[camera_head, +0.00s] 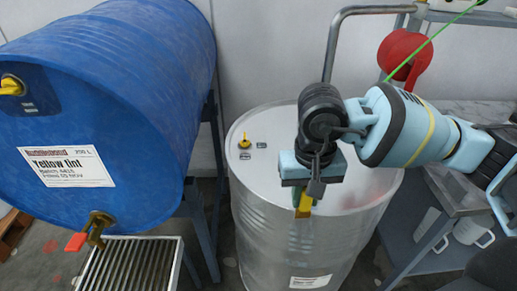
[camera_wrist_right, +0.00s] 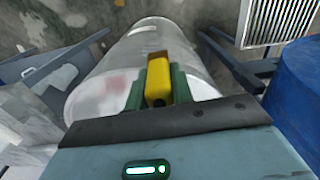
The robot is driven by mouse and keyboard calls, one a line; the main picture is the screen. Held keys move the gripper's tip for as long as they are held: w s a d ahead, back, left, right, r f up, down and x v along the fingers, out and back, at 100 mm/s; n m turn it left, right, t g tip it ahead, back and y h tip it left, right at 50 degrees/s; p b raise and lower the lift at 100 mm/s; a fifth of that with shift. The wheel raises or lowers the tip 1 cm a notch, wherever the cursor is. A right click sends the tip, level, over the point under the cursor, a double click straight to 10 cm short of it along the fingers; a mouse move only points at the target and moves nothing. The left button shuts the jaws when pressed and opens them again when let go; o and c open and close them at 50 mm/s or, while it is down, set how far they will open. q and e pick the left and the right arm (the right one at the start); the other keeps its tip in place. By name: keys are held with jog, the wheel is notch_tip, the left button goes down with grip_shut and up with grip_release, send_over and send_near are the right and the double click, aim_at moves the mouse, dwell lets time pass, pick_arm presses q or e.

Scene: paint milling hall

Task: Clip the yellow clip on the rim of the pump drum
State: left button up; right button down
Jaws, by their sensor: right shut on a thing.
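The pump drum (camera_head: 270,190) is a silver upright drum with a pale lid, in the middle of the head view. It also shows in the right wrist view (camera_wrist_right: 165,38). My right gripper (camera_head: 303,195) is over the front part of the lid, pointing down. It is shut on the yellow clip (camera_head: 304,206), which hangs at the drum's near rim. In the right wrist view the yellow clip (camera_wrist_right: 158,82) sits between the green fingers, in front of the drum's edge. I cannot tell whether it touches the rim. My left gripper is not in view.
A blue drum (camera_head: 120,85) lies on a stand at the left, with a brass tap (camera_head: 97,226) above a grate (camera_head: 130,265). A yellow-topped fitting (camera_head: 244,141) stands on the lid. A cart (camera_head: 425,235) with white mugs (camera_head: 470,232) is close at the right.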

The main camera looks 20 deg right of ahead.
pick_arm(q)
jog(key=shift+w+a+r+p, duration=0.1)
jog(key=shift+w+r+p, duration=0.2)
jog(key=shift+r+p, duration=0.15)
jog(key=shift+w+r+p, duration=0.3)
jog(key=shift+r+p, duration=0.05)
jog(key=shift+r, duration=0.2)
pick_arm(e)
jog(key=w+a+r+n, duration=0.1)
jog(key=w+n, duration=0.5)
jog(key=n, duration=0.7)
jog(key=w+a+r+n, duration=0.2)
jog(key=w+a+n, duration=0.2)
jog(key=n, duration=1)
jog(key=shift+w+a+r+y, duration=0.25)
jog(key=shift+w+y, duration=0.05)
jog(key=shift+w, duration=0.7)
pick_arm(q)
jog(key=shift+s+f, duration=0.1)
pick_arm(e)
jog(key=shift+f, duration=0.15)
